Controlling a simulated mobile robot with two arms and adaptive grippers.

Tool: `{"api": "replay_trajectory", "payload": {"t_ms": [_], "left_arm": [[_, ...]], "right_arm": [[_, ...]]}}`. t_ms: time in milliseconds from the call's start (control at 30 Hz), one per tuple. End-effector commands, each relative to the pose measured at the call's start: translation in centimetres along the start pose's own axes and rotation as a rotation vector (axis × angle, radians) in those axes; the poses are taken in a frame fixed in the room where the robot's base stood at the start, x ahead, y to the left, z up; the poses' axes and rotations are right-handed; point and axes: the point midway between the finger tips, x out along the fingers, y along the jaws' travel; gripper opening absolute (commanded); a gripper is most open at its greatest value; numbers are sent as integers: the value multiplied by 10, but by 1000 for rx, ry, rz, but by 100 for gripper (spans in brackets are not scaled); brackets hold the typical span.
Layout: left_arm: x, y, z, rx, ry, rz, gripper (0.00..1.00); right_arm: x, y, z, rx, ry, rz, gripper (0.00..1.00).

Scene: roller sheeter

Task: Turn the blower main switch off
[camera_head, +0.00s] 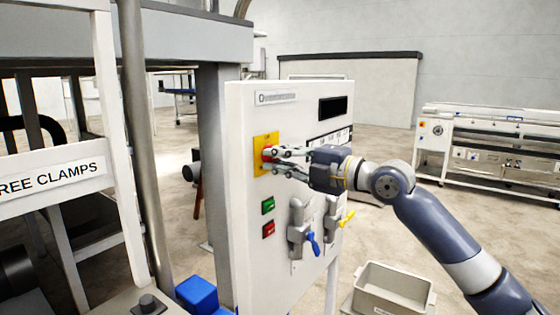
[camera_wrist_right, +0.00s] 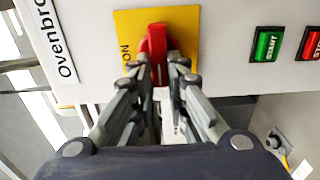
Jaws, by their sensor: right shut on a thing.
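The main switch is a red rotary handle (camera_wrist_right: 156,45) on a yellow plate (camera_wrist_right: 182,20), on the white control panel (camera_head: 245,200). The red handle also shows partly in the head view (camera_head: 267,152), with the yellow plate (camera_head: 262,168) around it. In the right wrist view the word "ON" reads at the plate's left side. My right gripper (camera_head: 276,160) reaches in from the right and is shut on the red handle. Its fingertips (camera_wrist_right: 162,62) sit on either side of the handle and hide its lower part. My left gripper is not in view.
Below the switch are a green start button (camera_head: 268,205) and a red stop button (camera_head: 268,229). Beside them are valves with a blue lever (camera_head: 313,243) and a yellow lever (camera_head: 346,218). A grey bin (camera_head: 393,288) stands at lower right. A white frame (camera_head: 118,150) stands left.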

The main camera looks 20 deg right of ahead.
Motion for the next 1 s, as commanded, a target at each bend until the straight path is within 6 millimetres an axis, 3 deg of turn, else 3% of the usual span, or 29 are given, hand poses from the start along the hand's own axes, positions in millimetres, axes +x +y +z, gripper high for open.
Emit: {"api": "replay_trajectory", "payload": {"t_ms": [467,500,567,1000], "left_arm": [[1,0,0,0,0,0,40],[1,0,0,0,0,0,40],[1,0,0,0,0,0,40],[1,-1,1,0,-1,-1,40]], "right_arm": [[0,-1,0,-18,0,-2,0],[0,-1,0,-18,0,-2,19],[0,-1,0,-17,0,-2,32],[-6,-1,1,-14,-1,-1,34]]}}
